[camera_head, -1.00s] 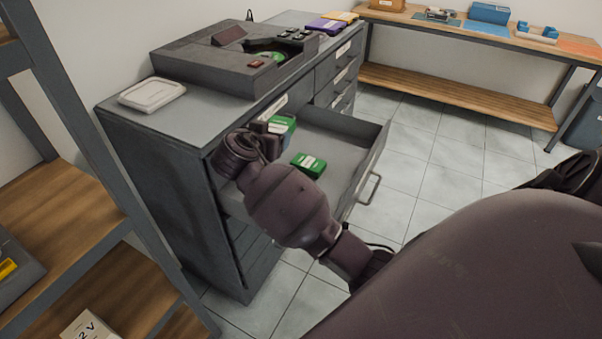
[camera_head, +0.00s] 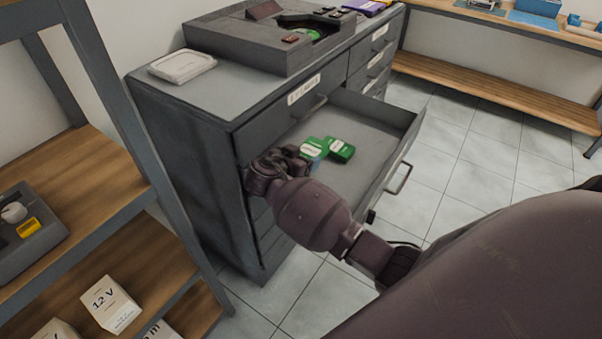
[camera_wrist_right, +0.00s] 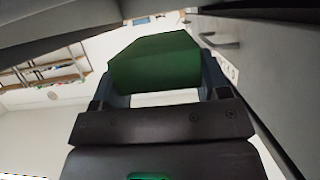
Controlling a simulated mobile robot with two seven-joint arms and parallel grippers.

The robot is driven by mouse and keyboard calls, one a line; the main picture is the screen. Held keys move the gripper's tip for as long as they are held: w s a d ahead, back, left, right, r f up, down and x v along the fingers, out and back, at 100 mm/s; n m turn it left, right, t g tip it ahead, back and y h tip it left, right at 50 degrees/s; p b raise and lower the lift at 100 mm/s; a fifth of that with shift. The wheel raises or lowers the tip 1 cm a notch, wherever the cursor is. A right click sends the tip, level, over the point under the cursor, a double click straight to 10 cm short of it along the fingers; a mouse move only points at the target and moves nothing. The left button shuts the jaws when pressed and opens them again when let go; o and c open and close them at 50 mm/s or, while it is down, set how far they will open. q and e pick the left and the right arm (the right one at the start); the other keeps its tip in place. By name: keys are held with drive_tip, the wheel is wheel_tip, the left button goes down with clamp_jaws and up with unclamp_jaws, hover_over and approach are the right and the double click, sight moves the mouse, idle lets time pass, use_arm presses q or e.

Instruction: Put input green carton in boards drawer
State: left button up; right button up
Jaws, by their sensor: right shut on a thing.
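My right gripper (camera_head: 306,155) is shut on a green carton (camera_head: 316,146) with a pale label, at the open drawer (camera_head: 375,137) of the grey cabinet. In the right wrist view the carton (camera_wrist_right: 155,65) sits between the two blue-grey fingers of the right gripper (camera_wrist_right: 158,85). A second green carton (camera_head: 341,150) lies on the drawer floor, just right of the held one in the head view. I cannot tell whether the two touch, or whether the held one rests on the drawer floor. My wrist hides the drawer's near left part. My left gripper is not in view.
The cabinet top (camera_head: 215,95) bears a white flat case (camera_head: 182,66) and a dark grey tray unit (camera_head: 255,45). A shelf rack (camera_head: 75,185) with white boxes stands at the left. A wooden workbench (camera_head: 500,95) stands at the back right. The drawer's right part is clear.

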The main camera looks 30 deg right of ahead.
drive_tip(key=shift+f, duration=0.85)
wheel_tip(320, 180, down, 4)
drive_tip(key=shift+r+b, duration=0.1)
drive_tip(key=shift+b, duration=0.35)
